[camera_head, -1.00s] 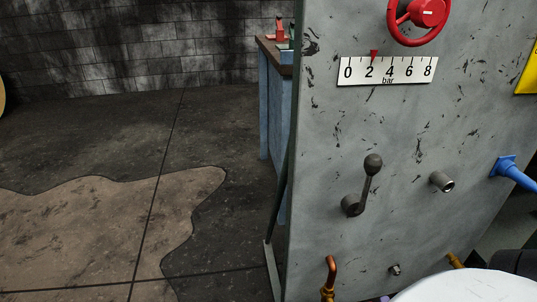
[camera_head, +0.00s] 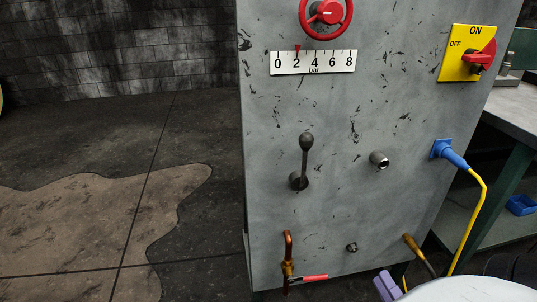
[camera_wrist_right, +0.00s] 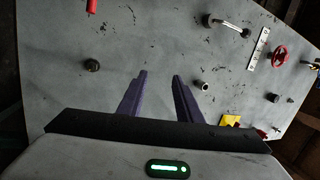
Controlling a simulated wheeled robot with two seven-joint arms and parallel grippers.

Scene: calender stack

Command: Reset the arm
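My right gripper (camera_wrist_right: 160,78) shows two purple fingers standing apart, with nothing between them, in the right wrist view. They point toward the grey panel (camera_wrist_right: 140,40). In the head view, a purple part of this gripper (camera_head: 386,285) shows at the bottom, in front of the panel's lower edge. The white rounded part at the bottom right of the head view is mine. My left gripper is not in view.
The panel (camera_head: 345,200) carries a red handwheel (camera_head: 327,14), a bar scale (camera_head: 313,61), a lever (camera_head: 304,160), a pipe stub (camera_head: 379,160), a yellow switch (camera_head: 466,53), a blue plug (camera_head: 449,154) with a yellow cable, and a red-handled valve (camera_head: 308,278). Open floor (camera_head: 110,240) lies left.

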